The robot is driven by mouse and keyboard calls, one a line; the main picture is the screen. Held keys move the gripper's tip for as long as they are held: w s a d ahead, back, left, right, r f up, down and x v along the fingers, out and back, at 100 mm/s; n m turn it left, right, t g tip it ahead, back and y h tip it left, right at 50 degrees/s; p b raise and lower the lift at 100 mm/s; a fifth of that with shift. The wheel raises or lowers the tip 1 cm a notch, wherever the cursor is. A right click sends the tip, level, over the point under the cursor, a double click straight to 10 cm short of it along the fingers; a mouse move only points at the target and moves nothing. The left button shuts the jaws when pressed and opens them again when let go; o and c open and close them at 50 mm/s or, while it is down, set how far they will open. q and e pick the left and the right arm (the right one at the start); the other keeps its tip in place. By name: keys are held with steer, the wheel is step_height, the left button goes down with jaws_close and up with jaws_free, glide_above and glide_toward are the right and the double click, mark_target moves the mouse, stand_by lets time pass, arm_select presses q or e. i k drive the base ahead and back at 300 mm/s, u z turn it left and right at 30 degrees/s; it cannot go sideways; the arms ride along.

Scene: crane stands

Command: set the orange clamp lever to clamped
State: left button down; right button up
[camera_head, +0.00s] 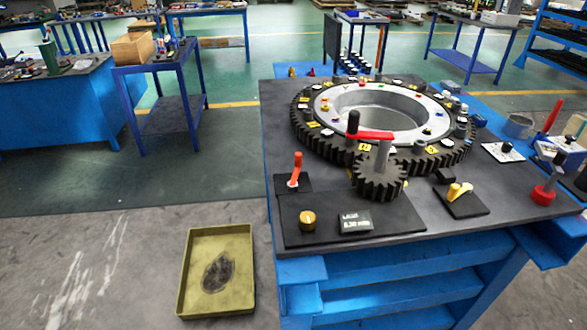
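The orange clamp lever (296,168) stands nearly upright on a small dark base plate (307,185) at the left front of the workbench. Its grip end points up, and a light pivot or marking shows at its foot. I cannot read any position marks beside it. Neither of my grippers shows in the head view.
A large black gear ring (432,158) and a small gear (378,187) with a red crank (375,135) stand right of the lever. A yellow knob (307,221), a display (356,222) and a yellow lever (459,191) sit forward. An olive tray (217,307) lies lower left.

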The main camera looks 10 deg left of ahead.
mark_target(292, 185)
steer(key=z, duration=0.5)
steer(key=k, duration=1.2)
steer(key=u, duration=0.05)
steer(key=i, duration=0.6)
steer(key=u, duration=0.7)
steer(key=i, duration=1.25)
steer(key=z, duration=0.3)
